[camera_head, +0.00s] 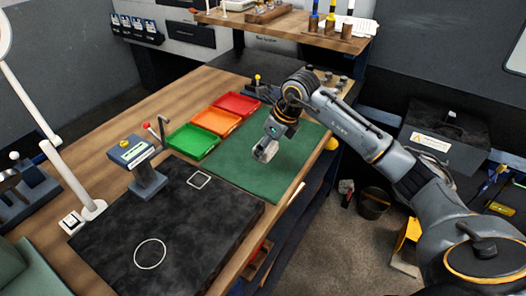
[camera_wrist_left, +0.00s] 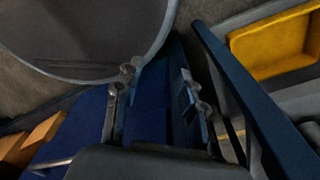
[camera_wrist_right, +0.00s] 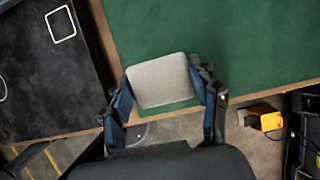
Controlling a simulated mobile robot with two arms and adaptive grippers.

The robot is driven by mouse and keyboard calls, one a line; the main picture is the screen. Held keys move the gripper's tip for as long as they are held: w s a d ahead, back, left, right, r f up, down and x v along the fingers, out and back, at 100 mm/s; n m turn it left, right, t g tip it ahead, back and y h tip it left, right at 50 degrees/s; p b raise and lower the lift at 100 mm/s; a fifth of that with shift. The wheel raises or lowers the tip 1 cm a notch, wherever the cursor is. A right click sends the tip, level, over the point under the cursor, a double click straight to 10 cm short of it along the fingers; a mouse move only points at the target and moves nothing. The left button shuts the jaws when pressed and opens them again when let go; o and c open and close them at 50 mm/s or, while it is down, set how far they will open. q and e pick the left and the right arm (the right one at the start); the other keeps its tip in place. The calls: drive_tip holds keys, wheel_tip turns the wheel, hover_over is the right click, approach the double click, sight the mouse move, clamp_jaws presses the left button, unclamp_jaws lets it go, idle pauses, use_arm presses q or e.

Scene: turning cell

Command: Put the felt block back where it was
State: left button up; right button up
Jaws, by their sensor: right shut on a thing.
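The felt block (camera_head: 265,150) is a pale grey block over the green mat (camera_head: 262,180) in the head view. It also shows large in the right wrist view (camera_wrist_right: 160,80), between the two fingers. My right gripper (camera_wrist_right: 165,92) is shut on it and holds it over the mat near the mat's edge; whether the block touches the mat is unclear. A white square outline (camera_head: 189,182) and a white circle outline (camera_head: 136,258) are marked on the black slab (camera_head: 190,225). My left gripper (camera_wrist_left: 158,88) is open and empty, seen only in its wrist view.
Green (camera_head: 193,153), orange (camera_head: 199,129) and red (camera_head: 219,109) trays line the mat's far left side. A measuring stand (camera_head: 149,187) stands at the slab's back edge. A white lamp arm (camera_head: 62,168) rises at left. Most of the slab and mat is clear.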

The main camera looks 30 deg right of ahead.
sight(258, 163)
drive_tip(key=w+f, duration=0.2)
drive_tip(key=w+f+p, duration=0.1)
drive_tip(key=f, duration=0.1)
drive_tip(key=shift+d, duration=0.3)
drive_tip(key=shift+w+f, duration=0.15)
drive_tip(key=shift+w+d+f, duration=0.1)
drive_tip(key=shift+w+f, duration=0.05)
drive_tip(key=shift+f, duration=0.15)
wheel_tip(258, 163, down, 2)
drive_tip(key=shift+f+p, duration=0.1)
drive_tip(key=shift+p, duration=0.9)
drive_tip(key=shift+f, duration=0.65)
drive_tip(key=o, duration=1)
drive_tip(key=shift+w, duration=0.1)
use_arm(q)
drive_tip(key=r, duration=0.1)
drive_tip(key=w+r, duration=0.1)
drive_tip(key=r, duration=0.1)
drive_tip(key=shift+w+a+r, duration=0.15)
drive_tip(key=shift+w+a, duration=0.05)
drive_tip(key=shift+a, duration=0.2)
use_arm(e)
drive_tip(key=shift+r, duration=0.15)
